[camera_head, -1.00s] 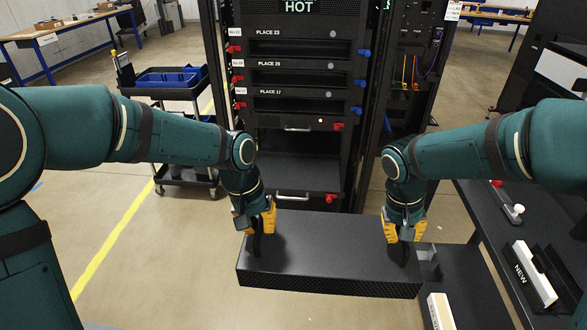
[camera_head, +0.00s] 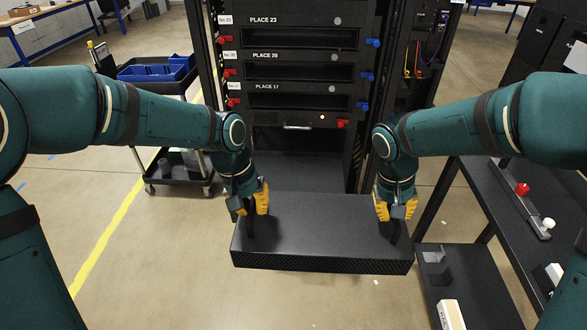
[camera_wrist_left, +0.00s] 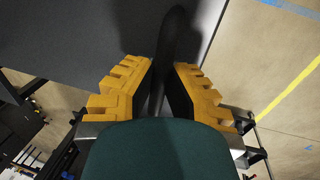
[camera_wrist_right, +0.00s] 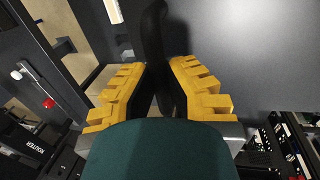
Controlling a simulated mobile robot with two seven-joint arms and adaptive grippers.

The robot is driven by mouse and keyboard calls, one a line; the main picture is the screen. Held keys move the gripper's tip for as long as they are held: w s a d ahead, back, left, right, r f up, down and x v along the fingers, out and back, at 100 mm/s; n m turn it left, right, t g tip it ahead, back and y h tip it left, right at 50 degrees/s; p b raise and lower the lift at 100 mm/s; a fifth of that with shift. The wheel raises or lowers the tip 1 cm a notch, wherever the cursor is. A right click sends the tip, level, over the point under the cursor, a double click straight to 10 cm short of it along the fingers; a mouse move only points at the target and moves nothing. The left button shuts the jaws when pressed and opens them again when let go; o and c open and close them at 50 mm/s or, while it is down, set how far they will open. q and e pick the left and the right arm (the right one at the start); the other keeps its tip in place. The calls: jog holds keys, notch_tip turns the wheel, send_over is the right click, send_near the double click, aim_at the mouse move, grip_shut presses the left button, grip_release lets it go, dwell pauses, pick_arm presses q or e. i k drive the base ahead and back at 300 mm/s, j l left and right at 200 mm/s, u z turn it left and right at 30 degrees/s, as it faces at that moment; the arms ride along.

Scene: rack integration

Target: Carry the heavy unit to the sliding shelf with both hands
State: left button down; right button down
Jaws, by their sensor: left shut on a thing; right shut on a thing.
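The heavy unit (camera_head: 320,225) is a wide flat dark box with a perforated front edge, held level in front of the rack. My left gripper (camera_head: 250,212) is shut on a black handle at the unit's left end; the handle (camera_wrist_left: 172,60) also shows in the left wrist view. My right gripper (camera_head: 396,222) is shut on the handle at the right end, seen in the right wrist view (camera_wrist_right: 155,60). The sliding shelf (camera_head: 300,172) is a dark surface in the rack opening behind the unit, its near part hidden by the unit.
The rack (camera_head: 300,120) has slots labelled PLACE 23, 20 and 17 above the opening, with red and blue latches. A cart with blue bins (camera_head: 155,75) stands to the left. A dark bench (camera_head: 505,200) with small parts stands close on the right.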

aim_at(296, 174)
jog(key=i+j, duration=0.2)
jog(key=i, duration=0.25)
jog(key=i+j, duration=0.2)
jog(key=i, duration=0.25)
